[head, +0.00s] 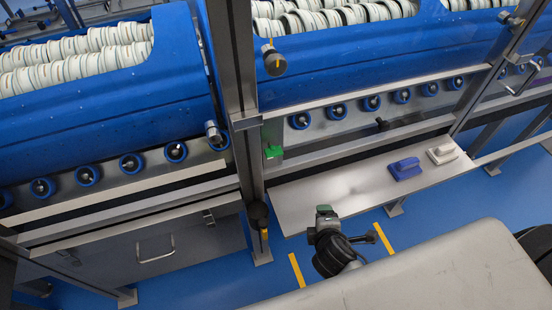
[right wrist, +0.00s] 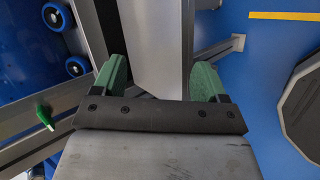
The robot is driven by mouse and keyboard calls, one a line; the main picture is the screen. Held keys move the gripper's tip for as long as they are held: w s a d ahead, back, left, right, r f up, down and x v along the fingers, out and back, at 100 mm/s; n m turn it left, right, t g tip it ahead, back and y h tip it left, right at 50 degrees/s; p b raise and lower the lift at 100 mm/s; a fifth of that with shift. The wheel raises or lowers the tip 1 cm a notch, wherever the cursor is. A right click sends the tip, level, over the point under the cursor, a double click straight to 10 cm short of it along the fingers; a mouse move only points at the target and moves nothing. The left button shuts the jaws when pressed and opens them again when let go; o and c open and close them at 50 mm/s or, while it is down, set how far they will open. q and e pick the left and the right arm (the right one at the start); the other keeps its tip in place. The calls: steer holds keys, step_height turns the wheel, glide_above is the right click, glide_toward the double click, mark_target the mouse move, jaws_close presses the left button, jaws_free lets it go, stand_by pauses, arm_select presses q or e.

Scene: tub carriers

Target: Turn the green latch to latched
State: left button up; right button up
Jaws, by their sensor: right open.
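The green latch (head: 273,152) is a small bright green piece on the grey frame, just right of the upright post. It also shows in the right wrist view, at the left side (right wrist: 45,118). My right gripper (head: 325,212) is over the front edge of the grey shelf, below and right of the latch and apart from it. In the right wrist view its two green fingers (right wrist: 162,80) are spread with nothing between them. The latch lies outside the fingers. My left gripper is not in view.
A grey shelf (head: 320,195) carries a blue block (head: 404,168) and a white block (head: 442,150) at its right. An upright post (head: 240,100) stands left of the latch. Blue tubs (head: 360,65) with white rings fill the back.

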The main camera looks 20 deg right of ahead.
steer(key=w+a+r+n+t, duration=0.3)
steer(key=r+n+t, duration=0.25)
steer(key=n, duration=0.35)
steer(key=n+t+y, duration=0.3)
steer(key=n+y, duration=0.1)
steer(key=n, duration=0.9)
glide_toward(276, 157)
steer(key=w, duration=0.9)
steer(key=shift+w+a+f+p, duration=0.1)
steer(key=shift+w+a+p, duration=0.1)
steer(key=shift+w+p, duration=0.2)
steer(key=shift+c, duration=0.4)
steer(key=c, duration=0.8)
steer(key=shift+c, duration=0.2)
